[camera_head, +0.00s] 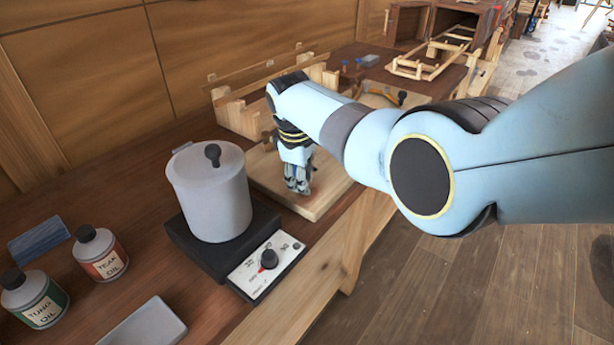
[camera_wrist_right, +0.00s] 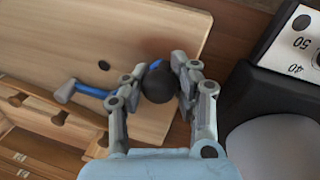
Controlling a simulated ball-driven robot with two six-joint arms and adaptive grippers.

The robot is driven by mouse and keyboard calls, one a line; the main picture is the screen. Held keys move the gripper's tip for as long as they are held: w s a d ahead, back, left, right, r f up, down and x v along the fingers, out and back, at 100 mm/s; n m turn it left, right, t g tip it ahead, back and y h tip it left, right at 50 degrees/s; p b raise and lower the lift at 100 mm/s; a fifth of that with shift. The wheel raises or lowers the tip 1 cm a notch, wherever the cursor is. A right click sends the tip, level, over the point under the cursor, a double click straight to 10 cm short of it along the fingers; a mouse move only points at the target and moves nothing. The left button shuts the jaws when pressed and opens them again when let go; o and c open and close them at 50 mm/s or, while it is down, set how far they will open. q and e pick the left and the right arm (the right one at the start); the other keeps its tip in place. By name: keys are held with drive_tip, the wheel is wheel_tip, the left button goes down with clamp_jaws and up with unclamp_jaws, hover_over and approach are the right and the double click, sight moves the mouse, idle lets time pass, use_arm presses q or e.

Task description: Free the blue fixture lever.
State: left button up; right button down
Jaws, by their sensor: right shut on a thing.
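My right gripper (camera_head: 298,187) points down over a pale wooden board (camera_head: 325,195) on the bench. In the right wrist view my right gripper (camera_wrist_right: 161,78) is shut around a round dark knob (camera_wrist_right: 158,86). A short piece of the blue fixture lever (camera_wrist_right: 157,64) shows just beyond the knob, between the fingertips. A blue rod (camera_wrist_right: 92,90) with a grey end sticks out to the left of the fingers. The fingers hide whether it joins the piece at the knob. The head view does not show the lever at the gripper. My left gripper is not in view.
A grey lidded pot (camera_head: 210,195) stands on a black heater (camera_head: 263,255) with a dial, close to the gripper. Oil cans (camera_head: 100,253) stand at the left, near a blue block (camera_head: 39,240). Wooden frames (camera_head: 240,108) stand behind the gripper.

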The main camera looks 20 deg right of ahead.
drive_tip(key=shift+w+a+r, duration=0.2)
drive_tip(key=shift+w+r, duration=0.1)
drive_tip(key=c, duration=1.2)
unclamp_jaws()
drive_tip(key=shift+a, duration=0.1)
drive_tip(key=shift+o, duration=1.3)
drive_tip(key=shift+s+f, duration=0.1)
drive_tip(key=shift+s+f, duration=0.1)
wheel_tip(320, 180, up, 12)
drive_tip(key=s+a, duration=0.1)
drive_tip(key=shift+s+a, duration=0.25)
drive_tip(key=shift+a, duration=0.05)
drive_tip(key=shift+f, duration=0.1)
